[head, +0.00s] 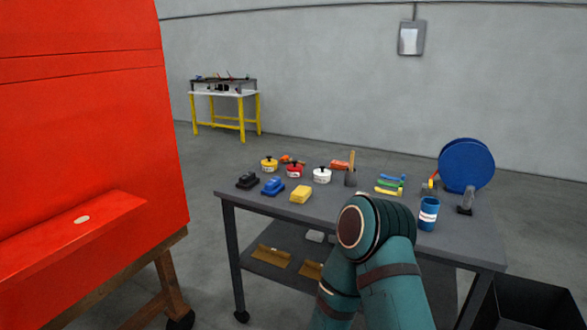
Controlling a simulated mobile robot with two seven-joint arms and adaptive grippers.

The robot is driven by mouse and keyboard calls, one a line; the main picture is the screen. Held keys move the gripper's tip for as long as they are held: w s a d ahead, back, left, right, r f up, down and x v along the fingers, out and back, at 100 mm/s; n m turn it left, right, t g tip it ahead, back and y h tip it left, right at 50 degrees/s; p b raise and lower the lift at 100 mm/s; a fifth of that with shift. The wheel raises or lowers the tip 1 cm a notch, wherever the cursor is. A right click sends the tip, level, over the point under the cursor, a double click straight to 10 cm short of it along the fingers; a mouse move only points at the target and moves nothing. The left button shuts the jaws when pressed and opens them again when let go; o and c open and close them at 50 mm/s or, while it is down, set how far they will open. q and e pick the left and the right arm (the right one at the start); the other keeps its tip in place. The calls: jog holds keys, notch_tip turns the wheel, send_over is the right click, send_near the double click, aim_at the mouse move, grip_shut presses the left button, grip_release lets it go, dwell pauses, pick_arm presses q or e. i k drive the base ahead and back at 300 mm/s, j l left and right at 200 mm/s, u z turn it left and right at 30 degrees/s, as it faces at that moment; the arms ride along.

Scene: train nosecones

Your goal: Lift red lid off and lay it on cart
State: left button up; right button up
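The cart (395,213) is a dark grey table on casters with a lower shelf, in the middle and right of the head view. A small red pot-like container (294,170) stands upright near its far left part. A dark knob shows on its red top, which appears to be the lid and looks seated. It stands between a yellow container (269,164) and a white one (322,174). My teal arm rises from the bottom edge in front of the cart; its bent joint hides part of the top. Neither gripper shows.
A large red panel (95,130) on a wooden stand fills the left. The cart also holds a yellow sponge-like block (301,194), blue (273,186) and black (248,180) items, a blue cup (428,213) and a blue disc (466,165). A yellow-legged table (226,94) stands behind.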

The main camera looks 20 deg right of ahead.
aim_at(295, 167)
jog(key=i+z, duration=0.15)
jog(key=z, duration=1.2)
jog(key=i+j+z, duration=0.15)
jog(key=j+z, duration=0.3)
jog(key=i+j+z, duration=0.1)
jog(key=j+z, duration=0.2)
jog(key=z, duration=0.15)
jog(key=j+z, duration=0.25)
jog(key=j, duration=0.7)
jog(key=i, duration=0.1)
